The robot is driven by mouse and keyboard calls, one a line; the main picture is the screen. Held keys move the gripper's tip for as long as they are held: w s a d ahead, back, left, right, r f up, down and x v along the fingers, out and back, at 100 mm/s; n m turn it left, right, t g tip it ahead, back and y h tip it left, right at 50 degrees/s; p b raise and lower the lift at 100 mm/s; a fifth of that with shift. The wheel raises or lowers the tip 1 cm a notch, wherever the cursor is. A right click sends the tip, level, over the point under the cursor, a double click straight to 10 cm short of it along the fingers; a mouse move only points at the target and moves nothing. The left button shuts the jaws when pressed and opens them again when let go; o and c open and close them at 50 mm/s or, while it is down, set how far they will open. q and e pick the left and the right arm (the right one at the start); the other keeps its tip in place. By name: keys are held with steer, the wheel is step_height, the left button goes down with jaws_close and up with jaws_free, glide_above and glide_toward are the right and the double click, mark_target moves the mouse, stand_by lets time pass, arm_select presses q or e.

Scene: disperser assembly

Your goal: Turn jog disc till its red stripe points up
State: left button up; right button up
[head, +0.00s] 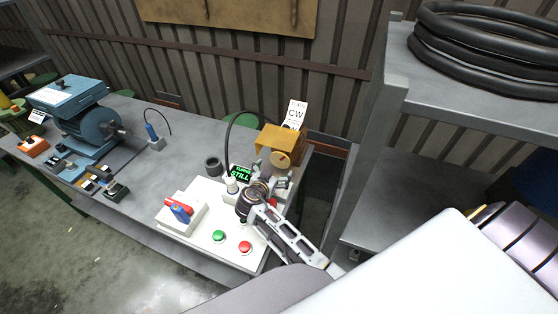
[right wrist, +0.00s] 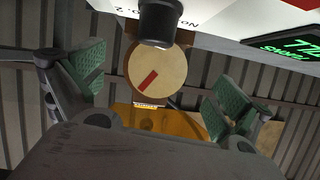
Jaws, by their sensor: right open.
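The jog disc (right wrist: 174,62) is a round tan plate in the right wrist view, with a black cylinder overlapping its edge at the top of the picture. Its red stripe (right wrist: 148,80) runs from near the middle toward the lower left of that picture. The disc (head: 281,159) also shows small in the head view, in front of an orange cover; its stripe cannot be made out there. My right gripper (right wrist: 158,88) is open, with one green-padded finger on each side of the disc, apart from it. In the head view my right gripper (head: 262,187) is just below the disc. My left gripper is out of view.
The orange cover (head: 283,138) stands behind the disc, with a white CW card (head: 295,114) above it. A display (head: 240,174) reads STILL. A blue motor (head: 97,124) stands left.

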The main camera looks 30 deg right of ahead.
mark_target(279, 160)
steer(key=w+d, duration=0.3)
steer(key=shift+w+d+p, duration=0.3)
steer(key=shift+d, duration=0.1)
steer(key=shift+w+d+f, duration=0.2)
steer(key=shift+w+d, duration=0.1)
steer(key=shift+w, duration=0.05)
steer(key=c, duration=1)
steer(key=shift+f+n+b, duration=0.1)
steer(key=shift+n+b, duration=0.2)
steer(key=shift+b, duration=0.1)
steer(key=shift+w+a+n+g+h+b, duration=0.1)
steer(key=shift+n+g+h+b, duration=0.45)
steer(key=shift+n+b, duration=0.3)
steer(key=shift+n+g+h+b, duration=0.45)
steer(key=shift+n, duration=0.4)
